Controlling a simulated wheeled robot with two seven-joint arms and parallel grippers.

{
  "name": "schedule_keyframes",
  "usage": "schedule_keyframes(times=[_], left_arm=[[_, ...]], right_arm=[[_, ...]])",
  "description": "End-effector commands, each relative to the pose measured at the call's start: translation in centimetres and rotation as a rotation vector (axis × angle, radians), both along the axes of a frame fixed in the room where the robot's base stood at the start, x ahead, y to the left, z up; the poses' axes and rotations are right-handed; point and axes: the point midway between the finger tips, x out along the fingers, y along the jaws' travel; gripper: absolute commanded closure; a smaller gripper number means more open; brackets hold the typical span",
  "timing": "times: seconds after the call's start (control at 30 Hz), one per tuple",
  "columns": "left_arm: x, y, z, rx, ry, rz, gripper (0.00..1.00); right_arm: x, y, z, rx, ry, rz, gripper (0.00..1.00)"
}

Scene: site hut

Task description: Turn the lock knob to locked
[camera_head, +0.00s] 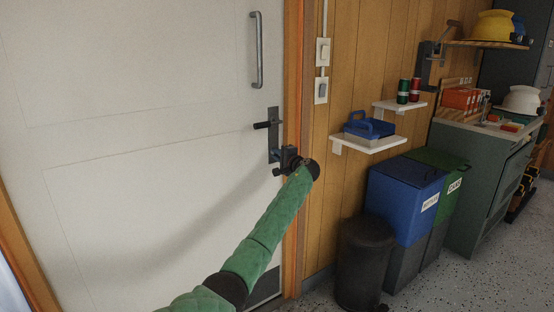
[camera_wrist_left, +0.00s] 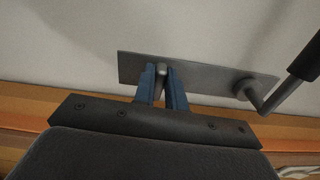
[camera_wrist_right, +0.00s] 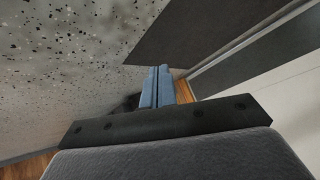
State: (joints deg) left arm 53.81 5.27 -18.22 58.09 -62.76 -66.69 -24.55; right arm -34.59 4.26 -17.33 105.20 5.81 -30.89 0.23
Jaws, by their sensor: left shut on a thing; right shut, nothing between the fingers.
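The lock knob (camera_wrist_left: 161,70) is a small grey piece on the metal lock plate (camera_wrist_left: 195,75), between the blue fingers of my left gripper (camera_wrist_left: 162,85) in the left wrist view. That gripper is shut on the knob. In the head view my left gripper (camera_head: 282,165) is at the lower end of the lock plate (camera_head: 273,125), and it hides the knob there. The door handle (camera_head: 265,125) sticks out level above it, and it also shows in the left wrist view (camera_wrist_left: 275,95). My right gripper (camera_wrist_right: 157,87) is shut and empty, outside the head view.
The white door (camera_head: 140,120) has a tall pull bar (camera_head: 256,50). Right of its frame are light switches (camera_head: 322,70), white shelves (camera_head: 370,142), a black bin (camera_head: 364,260) and a blue bin (camera_head: 400,200). In the right wrist view, speckled floor (camera_wrist_right: 70,60) shows.

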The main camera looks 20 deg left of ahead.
Motion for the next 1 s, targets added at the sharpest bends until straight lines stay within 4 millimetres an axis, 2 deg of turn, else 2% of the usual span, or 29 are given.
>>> schedule_keyframes(times=[0.27,0.5,0.77,1.0], left_arm=[[0.0,0.0,-0.4,-0.033,-0.039,0.001,1.00],[0.0,0.0,-0.3,-0.047,-0.057,0.001,1.00],[0.0,0.0,-0.3,-0.052,-0.062,0.001,1.00],[0.0,0.0,-0.4,-0.052,-0.062,0.001,1.00]], right_arm=[[0.0,0.0,-0.9,0.000,-0.002,-0.001,1.00],[3.0,0.1,1.7,0.015,-0.108,-0.011,1.00],[3.7,0.4,2.8,0.026,-0.143,-0.015,1.00],[3.7,0.4,2.8,0.025,-0.142,-0.015,1.00]])
